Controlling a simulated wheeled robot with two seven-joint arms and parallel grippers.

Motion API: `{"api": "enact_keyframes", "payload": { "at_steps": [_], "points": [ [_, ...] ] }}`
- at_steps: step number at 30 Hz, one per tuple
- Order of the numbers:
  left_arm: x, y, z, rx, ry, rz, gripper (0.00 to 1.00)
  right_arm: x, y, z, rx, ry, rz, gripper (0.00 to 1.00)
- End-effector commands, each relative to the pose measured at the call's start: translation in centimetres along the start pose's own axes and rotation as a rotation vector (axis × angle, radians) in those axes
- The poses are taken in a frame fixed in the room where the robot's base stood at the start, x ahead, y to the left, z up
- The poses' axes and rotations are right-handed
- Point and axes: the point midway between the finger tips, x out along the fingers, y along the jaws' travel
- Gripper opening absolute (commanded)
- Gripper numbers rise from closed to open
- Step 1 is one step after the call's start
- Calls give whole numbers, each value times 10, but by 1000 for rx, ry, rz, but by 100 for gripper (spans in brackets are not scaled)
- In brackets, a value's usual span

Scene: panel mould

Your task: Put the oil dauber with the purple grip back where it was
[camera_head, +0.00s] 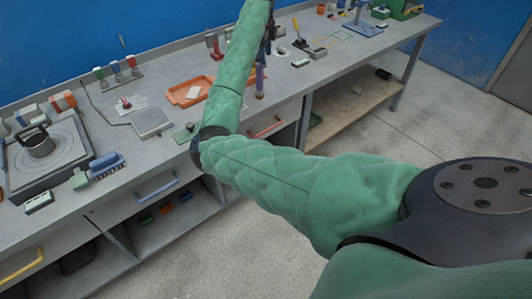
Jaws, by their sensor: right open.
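The dauber with the purple grip (260,78) shows near the bench's front edge, just right of my green forearm. It is roughly upright, with a tan lower end. My right gripper (264,55) is a dark shape just above the dauber, partly hidden by my forearm. It is open; I cannot tell whether its fingers are around the dauber or above it. I also cannot tell whether the dauber's lower end touches the bench. My left gripper is not in view.
The grey bench (105,200) carries an orange tray (188,92), a grey plate (152,122), a rack of red-and-green-topped items (117,72) and a turntable unit with a metal pot (38,143). A blue press-like tool (362,26) stands farther right. My right arm crosses the middle.

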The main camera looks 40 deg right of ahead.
Motion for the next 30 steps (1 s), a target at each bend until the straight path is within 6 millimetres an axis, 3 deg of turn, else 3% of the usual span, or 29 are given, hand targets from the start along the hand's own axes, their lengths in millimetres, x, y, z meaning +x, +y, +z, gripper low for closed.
{"api": "enact_keyframes", "payload": {
  "at_steps": [6, 17, 26, 30],
  "points": [
    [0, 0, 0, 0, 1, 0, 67, 47, 8, -30, -194, 59, -138, 45],
    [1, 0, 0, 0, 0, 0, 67, 103, 42, -58, -600, 167, -348, 45],
    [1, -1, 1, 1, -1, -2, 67, 147, 98, -62, -993, 250, -483, 45],
    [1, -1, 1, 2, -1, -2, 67, 179, 131, -58, -1181, 275, -505, 45]
  ]
}}
